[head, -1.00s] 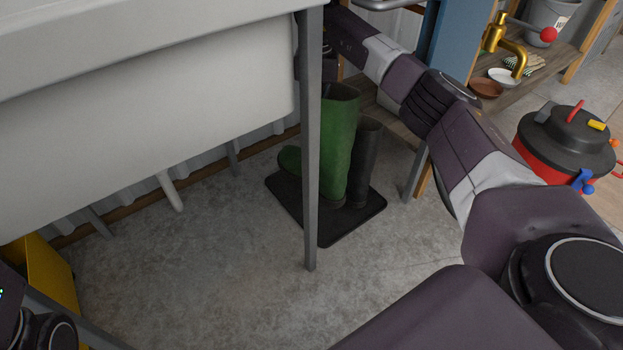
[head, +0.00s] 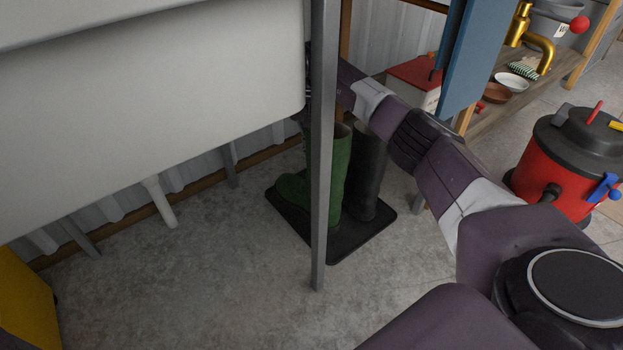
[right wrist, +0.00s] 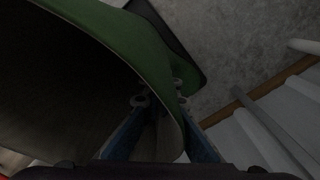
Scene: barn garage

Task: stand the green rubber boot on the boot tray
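The green rubber boot (head: 338,175) stands upright, its sole apparently on the black boot tray (head: 345,245), its toe to the left. A grey sink leg hides part of it. A dark boot (head: 364,180) stands close on its right. My right arm reaches behind the leg to the green boot's top. In the right wrist view, my right gripper (right wrist: 160,98) has its fingers on either side of the green boot's shaft wall (right wrist: 115,35), one inside the opening and one outside, shut on it. My left gripper is out of view.
The white sink (head: 150,110) overhangs the left, and its front leg (head: 322,200) stands before the tray. A red vacuum (head: 555,165) is at the right, near a shelf with a brass tap (head: 538,45). The floor before the tray is clear.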

